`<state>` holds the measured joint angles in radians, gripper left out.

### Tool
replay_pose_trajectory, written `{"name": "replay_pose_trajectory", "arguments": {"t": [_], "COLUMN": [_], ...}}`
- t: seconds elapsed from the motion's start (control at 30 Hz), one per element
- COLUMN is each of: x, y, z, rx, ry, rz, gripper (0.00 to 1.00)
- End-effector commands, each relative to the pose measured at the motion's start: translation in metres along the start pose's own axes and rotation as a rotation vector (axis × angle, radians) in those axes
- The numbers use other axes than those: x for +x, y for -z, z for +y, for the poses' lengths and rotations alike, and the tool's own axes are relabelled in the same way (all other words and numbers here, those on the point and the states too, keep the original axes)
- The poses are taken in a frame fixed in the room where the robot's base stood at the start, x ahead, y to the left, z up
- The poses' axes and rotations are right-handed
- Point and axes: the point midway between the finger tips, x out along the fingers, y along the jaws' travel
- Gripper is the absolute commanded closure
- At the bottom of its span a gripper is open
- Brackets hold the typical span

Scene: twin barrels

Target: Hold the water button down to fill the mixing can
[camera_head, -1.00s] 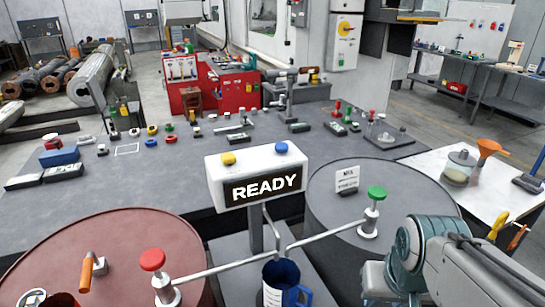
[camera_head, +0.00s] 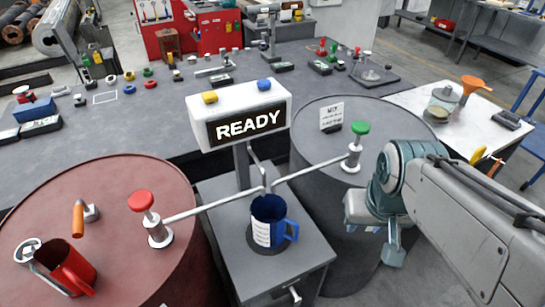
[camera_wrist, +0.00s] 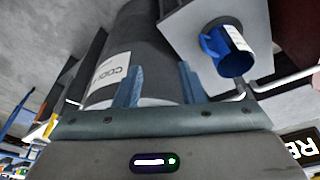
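The blue mixing can (camera_head: 264,232), with white markings and a handle, stands upright on the grey stand under the spout where two pipes meet. It also shows in the wrist view (camera_wrist: 234,62). A white box with a READY screen (camera_head: 247,122) carries a yellow button (camera_head: 210,97) and a blue button (camera_head: 264,84) on top; neither is labelled as water. My gripper (camera_head: 392,256) hangs in front of the grey barrel, right of the can and lower than the box, touching no button. In the wrist view its fingers (camera_wrist: 162,84) are apart with nothing between them.
A grey barrel (camera_head: 310,150) with a green-topped valve (camera_head: 358,138) stands at right. A red barrel (camera_head: 100,190) at left carries a red-topped valve (camera_head: 142,201) and a red jug (camera_head: 70,268). Pipes run from both valves to the spout.

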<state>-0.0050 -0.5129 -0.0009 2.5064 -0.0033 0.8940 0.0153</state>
Motion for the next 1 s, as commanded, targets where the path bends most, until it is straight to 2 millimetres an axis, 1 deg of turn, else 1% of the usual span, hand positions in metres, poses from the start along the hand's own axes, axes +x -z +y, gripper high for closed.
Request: {"name": "replay_pose_trajectory", "arguments": {"t": [0.47, 0.5, 0.57, 0.6, 0.63, 1.0], "x": [0.0000, 0.0000, 0.0000, 0.0000, 0.0000, 0.0000], "y": [0.0000, 0.0000, 0.0000, 0.0000, 0.0000, 0.0000], "z": [0.0000, 0.0000, 0.0000, 0.0000, 0.0000, 0.0000], "rx": [0.000, 0.000, 0.000, 0.000, 0.000, 0.000], "ry": [0.000, 0.000, 0.000, 0.000, 0.000, 0.000], "rz": [0.000, 0.000, 0.000, 0.000, 0.000, 0.000], "gripper": [0.64, 0.69, 0.86, 0.97, 1.00, 1.00]}}
